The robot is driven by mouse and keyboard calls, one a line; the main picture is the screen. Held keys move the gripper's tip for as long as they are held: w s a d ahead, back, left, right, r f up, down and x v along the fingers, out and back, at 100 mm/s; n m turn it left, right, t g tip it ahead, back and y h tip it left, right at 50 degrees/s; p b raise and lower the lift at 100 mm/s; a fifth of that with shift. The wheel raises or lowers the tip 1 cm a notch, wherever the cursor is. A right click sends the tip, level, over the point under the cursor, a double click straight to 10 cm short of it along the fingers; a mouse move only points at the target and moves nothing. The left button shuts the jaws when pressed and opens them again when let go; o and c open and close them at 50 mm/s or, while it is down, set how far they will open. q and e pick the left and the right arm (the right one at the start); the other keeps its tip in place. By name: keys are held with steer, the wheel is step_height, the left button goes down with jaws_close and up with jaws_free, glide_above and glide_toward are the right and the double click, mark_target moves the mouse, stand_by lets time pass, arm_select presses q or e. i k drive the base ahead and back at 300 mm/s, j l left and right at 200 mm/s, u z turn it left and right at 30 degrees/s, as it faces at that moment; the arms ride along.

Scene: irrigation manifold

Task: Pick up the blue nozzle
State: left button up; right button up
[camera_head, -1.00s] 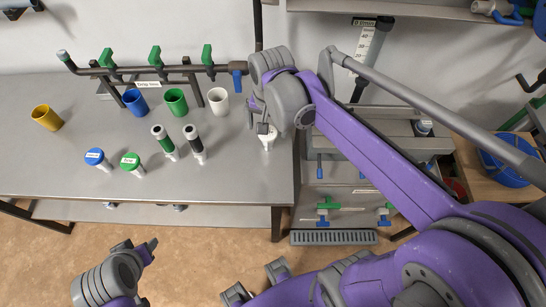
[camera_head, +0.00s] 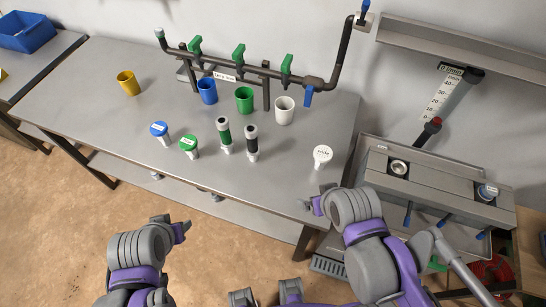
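The blue nozzle (camera_head: 159,129) has a round blue cap with a pale label and a light stem. It stands on the grey table, left of the green nozzle (camera_head: 188,143). A white nozzle (camera_head: 322,153) stands farther right. My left gripper (camera_head: 183,230) is in front of the table's front edge, below the blue nozzle in the picture and well apart from it. My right gripper (camera_head: 314,205) is by the table's front edge at the right, below the white nozzle. Neither gripper visibly holds anything. The finger gaps are too small and turned away to judge.
Yellow (camera_head: 128,84), blue (camera_head: 207,91), green (camera_head: 244,100) and white (camera_head: 284,110) cups stand behind. A pipe manifold (camera_head: 265,70) runs along the back. Table left of the blue nozzle is clear.

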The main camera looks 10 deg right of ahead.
mark_target(159, 129)
steer(key=z, duration=1.85)
steer(key=u, duration=2.6)
steer(key=i+j+z, duration=0.1)
steer(key=z, duration=0.5)
steer(key=i+j+z, duration=0.2)
steer(key=j, duration=0.15)
steer(key=j+z, duration=0.2)
steer(key=i+j+z, duration=0.2)
steer(key=j, duration=0.25)
steer(key=k, duration=0.1)
